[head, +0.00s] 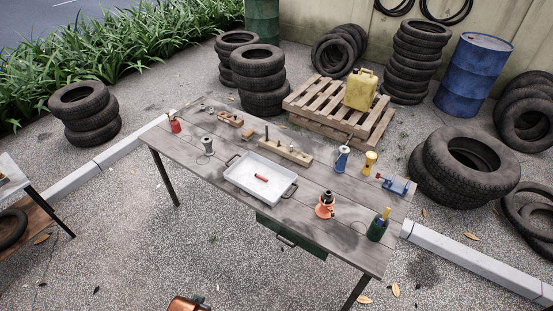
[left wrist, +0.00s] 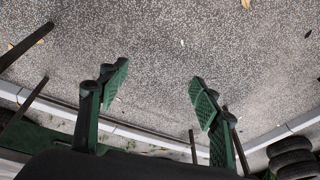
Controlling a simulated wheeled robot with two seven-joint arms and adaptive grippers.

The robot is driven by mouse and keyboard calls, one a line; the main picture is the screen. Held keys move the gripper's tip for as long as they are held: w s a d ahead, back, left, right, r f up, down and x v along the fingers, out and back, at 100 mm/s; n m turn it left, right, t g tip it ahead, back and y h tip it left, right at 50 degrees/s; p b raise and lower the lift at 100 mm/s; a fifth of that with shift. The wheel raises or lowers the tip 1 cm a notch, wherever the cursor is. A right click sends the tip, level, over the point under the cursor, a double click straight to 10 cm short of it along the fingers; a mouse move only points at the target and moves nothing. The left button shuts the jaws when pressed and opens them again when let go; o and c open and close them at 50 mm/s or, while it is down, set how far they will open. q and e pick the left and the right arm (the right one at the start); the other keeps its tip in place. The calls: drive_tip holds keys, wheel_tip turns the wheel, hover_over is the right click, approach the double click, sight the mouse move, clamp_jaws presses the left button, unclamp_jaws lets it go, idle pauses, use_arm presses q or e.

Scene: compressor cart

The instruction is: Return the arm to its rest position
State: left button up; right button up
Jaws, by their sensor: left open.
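My left gripper (left wrist: 159,92) shows in the left wrist view with its two green-padded fingers wide apart. Nothing is between them; only speckled pavement and a pale curb lie behind. Neither gripper shows in the head view. The right gripper is in neither view. In the head view the wooden workbench (head: 224,213) stands clear of any arm. A white tray (head: 243,181) on it holds a small red cylinder (head: 261,178).
The bench carries an orange item (head: 325,206), a green cup (head: 378,228), a blue vise (head: 394,186) and a wooden block (head: 287,152). Tire stacks (head: 258,79), a pallet (head: 330,112) and a blue barrel (head: 471,78) stand behind. Open pavement (head: 130,235) lies at left front.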

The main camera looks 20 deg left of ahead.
use_arm(q)
drive_tip(key=s+d+f+g, duration=0.1)
drive_tip(key=s+f, duration=0.1)
drive_tip(key=f, duration=1)
drive_tip(key=s+f, duration=0.2)
drive_tip(key=f, duration=0.9)
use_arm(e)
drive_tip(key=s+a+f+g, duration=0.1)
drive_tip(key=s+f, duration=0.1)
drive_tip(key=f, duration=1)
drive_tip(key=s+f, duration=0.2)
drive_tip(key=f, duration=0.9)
use_arm(q)
drive_tip(key=s+f+m+g, duration=0.1)
drive_tip(key=s+f, duration=1.5)
drive_tip(key=s, duration=0.2)
drive_tip(key=shift+s+f+h+b, duration=0.3)
drive_tip(key=shift+s+f+b, duration=0.05)
drive_tip(key=shift+s, duration=0.05)
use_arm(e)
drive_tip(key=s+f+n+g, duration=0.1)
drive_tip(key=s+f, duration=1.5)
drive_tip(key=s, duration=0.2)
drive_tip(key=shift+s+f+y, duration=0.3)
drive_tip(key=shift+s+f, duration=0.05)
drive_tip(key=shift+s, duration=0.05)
